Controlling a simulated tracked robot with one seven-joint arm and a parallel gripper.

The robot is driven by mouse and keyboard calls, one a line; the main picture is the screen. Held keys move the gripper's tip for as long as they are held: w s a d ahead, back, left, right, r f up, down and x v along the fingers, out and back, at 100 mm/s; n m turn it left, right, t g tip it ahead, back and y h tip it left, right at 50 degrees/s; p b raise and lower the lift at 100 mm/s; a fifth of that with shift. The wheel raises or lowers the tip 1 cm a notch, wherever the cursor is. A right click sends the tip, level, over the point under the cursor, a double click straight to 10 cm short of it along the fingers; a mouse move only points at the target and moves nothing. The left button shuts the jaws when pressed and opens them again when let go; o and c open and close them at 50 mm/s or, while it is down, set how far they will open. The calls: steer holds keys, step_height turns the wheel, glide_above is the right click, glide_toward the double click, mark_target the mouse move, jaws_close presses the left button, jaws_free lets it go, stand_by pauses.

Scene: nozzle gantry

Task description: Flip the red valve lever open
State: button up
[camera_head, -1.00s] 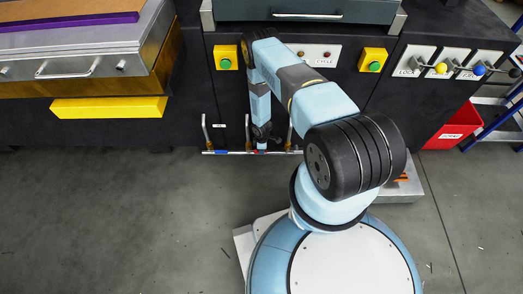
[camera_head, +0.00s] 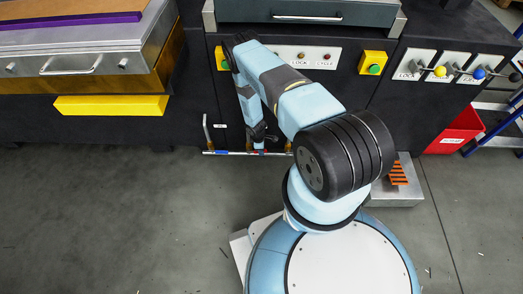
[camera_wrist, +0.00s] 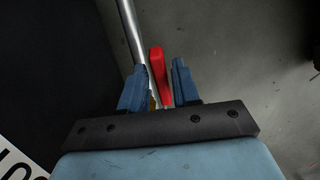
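The red valve lever (camera_wrist: 157,70) stands up between the two blue fingers of my gripper (camera_wrist: 160,66) in the wrist view. The fingers are apart, with a narrow gap on each side of the lever, and do not look closed on it. In the head view my gripper (camera_head: 259,146) points down at the low pipe row (camera_head: 225,152) along the machine's foot. The arm and gripper hide most of the lever there.
A silver pipe (camera_wrist: 131,30) rises just left of the lever. An upright pipe (camera_head: 206,128) stands at the row's left end. A metal block with orange slats (camera_head: 398,174) sits right of my base. The floor (camera_head: 100,220) at left is clear.

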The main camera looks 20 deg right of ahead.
steer(key=shift+o, duration=0.7)
step_height(320, 180, up, 14)
steer(key=a, duration=0.1)
steer(key=shift+w+a+f, duration=0.2)
steer(key=shift+w+a, duration=0.15)
steer(key=shift+a, duration=0.05)
